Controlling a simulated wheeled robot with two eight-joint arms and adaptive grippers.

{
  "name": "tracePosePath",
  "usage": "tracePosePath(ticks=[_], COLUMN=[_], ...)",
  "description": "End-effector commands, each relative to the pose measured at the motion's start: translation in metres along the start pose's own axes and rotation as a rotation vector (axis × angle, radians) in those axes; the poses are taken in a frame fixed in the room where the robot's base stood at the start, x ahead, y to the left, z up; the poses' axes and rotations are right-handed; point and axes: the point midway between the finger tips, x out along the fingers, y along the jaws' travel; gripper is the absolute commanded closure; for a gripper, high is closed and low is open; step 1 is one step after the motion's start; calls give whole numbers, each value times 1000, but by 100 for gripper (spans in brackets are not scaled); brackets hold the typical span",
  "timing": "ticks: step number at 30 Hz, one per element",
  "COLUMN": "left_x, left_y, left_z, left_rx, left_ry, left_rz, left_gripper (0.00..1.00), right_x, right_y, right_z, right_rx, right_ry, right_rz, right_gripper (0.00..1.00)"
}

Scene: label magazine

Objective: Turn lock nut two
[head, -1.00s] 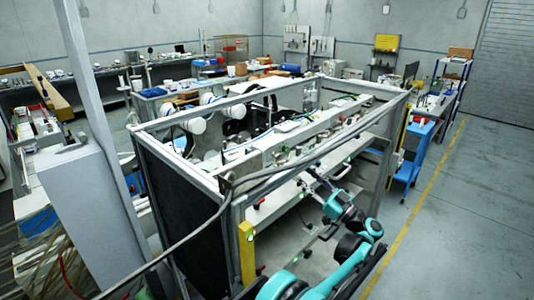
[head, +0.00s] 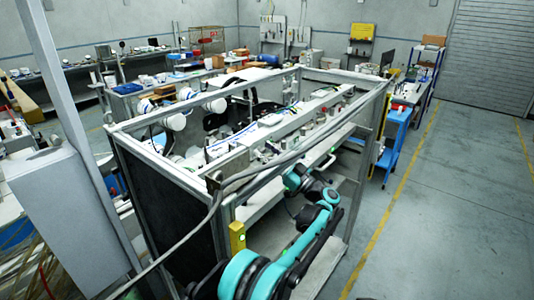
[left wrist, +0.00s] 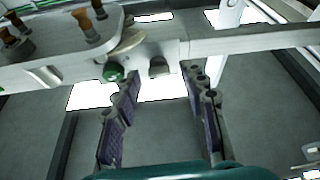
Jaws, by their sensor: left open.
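My left gripper (left wrist: 160,80) is open, its two dark ribbed fingers pointing at a light metal rail (left wrist: 240,44) in the left wrist view. A short grey knob (left wrist: 158,67) hangs on the rail's face between the fingertips, with no clear contact. A green knob (left wrist: 113,72) sits just left of it, beside the left fingertip. I cannot tell from any marking which of them is lock nut two. In the head view my teal left arm reaches up to the framed machine (head: 172,172), and its fingers are too small to make out. My right gripper is not in view.
Brass-coloured posts (left wrist: 85,25) stand on a plate at the upper left in the left wrist view. In the head view a grey tube (head: 290,155) crosses the machine's front, and a yellow post piece (head: 237,237) stands nearby. The floor (head: 440,220) at right is clear.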

Motion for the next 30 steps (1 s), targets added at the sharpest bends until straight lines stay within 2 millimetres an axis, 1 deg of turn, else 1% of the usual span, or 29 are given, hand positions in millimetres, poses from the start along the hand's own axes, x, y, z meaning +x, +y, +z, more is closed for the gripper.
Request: tracePosePath(ticks=[2,3,5,6,7,8,15,20,30], left_x=[0,0,0,0,0,0,0,-1,-1], left_y=[0,0,0,0,0,0,0,0,1], left_z=[0,0,0,0,0,0,0,0,0], left_rx=[0,0,0,0,0,0,-5,-42,-246], left_ry=[0,0,0,0,0,0,0,0,1], left_rz=[0,0,0,0,0,0,-2,-17,-102], left_gripper=[57,60,76,86,94,100,100,100,100], right_x=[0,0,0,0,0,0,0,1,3], right_y=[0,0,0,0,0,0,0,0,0], right_z=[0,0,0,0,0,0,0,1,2], right_rx=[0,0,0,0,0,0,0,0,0], right_ry=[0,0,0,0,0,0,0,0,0], right_rz=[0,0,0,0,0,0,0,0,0], right_gripper=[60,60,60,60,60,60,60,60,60])
